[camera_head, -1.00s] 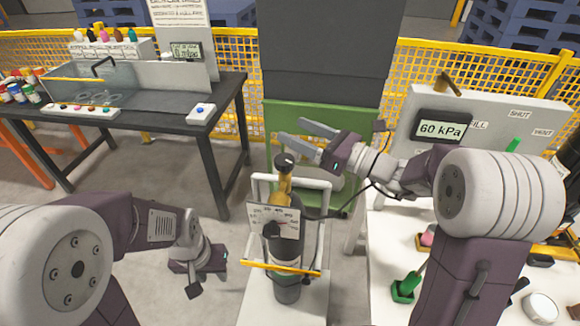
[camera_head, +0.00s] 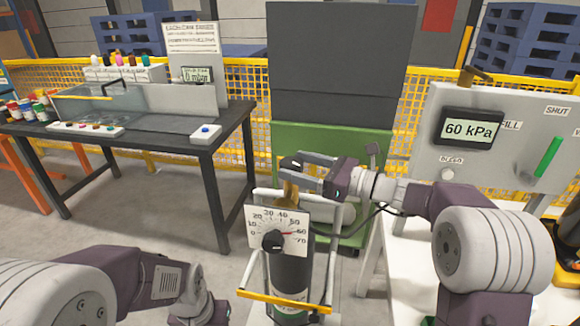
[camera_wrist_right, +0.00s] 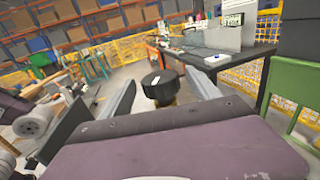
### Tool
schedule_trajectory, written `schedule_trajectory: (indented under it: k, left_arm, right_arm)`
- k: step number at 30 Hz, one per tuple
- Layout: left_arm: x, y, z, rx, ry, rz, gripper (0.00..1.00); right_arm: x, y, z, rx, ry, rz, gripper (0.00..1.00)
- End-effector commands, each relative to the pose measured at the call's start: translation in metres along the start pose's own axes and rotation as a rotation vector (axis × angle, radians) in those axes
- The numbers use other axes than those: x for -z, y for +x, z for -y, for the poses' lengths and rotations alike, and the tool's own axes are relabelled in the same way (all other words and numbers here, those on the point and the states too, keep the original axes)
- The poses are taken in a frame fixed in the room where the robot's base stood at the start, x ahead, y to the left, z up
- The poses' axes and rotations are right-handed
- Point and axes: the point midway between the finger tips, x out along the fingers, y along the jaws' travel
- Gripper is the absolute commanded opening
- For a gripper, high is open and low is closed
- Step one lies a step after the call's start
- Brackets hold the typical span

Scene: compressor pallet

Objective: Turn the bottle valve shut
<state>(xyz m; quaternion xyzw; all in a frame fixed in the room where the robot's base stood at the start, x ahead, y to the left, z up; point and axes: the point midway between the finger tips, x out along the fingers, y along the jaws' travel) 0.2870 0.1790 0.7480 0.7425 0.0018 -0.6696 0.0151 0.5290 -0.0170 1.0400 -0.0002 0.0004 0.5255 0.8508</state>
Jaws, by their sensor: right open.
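The gas bottle (camera_head: 290,268) stands upright in a white-framed trolley, with a brass neck (camera_head: 288,194) and a black valve knob (camera_head: 292,163) on top. A dial gauge card (camera_head: 277,228) hangs in front of it, its needle near 60. My right gripper (camera_head: 301,167) is open at the height of the knob. In the right wrist view the knob (camera_wrist_right: 162,87) lies between the two spread fingers (camera_wrist_right: 160,95), with gaps showing on both sides. My left gripper (camera_head: 198,313) is low at the bottom edge, cut off, its fingers not clear.
A grey panel (camera_head: 485,185) reading 60 kPa, with a green lever (camera_head: 547,157), stands on a white table at right. A dark bench (camera_head: 150,134) with a clear box stands at left. A green and grey cabinet (camera_head: 340,65) is behind the bottle. A hose runs behind the trolley.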

Motion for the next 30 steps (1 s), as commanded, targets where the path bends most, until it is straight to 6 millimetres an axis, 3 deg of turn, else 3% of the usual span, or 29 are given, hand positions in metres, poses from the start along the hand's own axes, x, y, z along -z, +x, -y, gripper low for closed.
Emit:
schedule_trajectory:
  k: [5,13,14,18,21,30]
  left_arm:
    - [0.0,0.002,0.0,0.0,0.0,0.0,0.36]
    - [0.0,0.002,0.0,0.0,0.0,0.0,0.36]
    - [0.0,0.002,0.0,0.0,0.0,0.0,0.36]
    - [0.0,0.002,0.0,0.0,0.0,0.0,0.36]
    - [0.0,0.002,0.0,0.0,0.0,0.0,0.36]
    - [-0.002,0.014,0.0,0.0,0.0,0.0,0.36]
  right_arm:
    - [0.0,0.022,0.0,-0.001,0.0,0.0,0.71]
    - [0.0,0.025,0.0,0.001,0.0,0.0,0.71]
    - [0.0,0.025,0.0,0.001,0.0,0.0,0.68]
    - [0.0,0.025,0.0,0.001,0.0,0.0,0.29]
    - [0.0,0.025,0.0,0.001,0.0,0.0,0.09]
    - [0.003,0.025,-0.001,0.058,0.0,0.001,0.09]
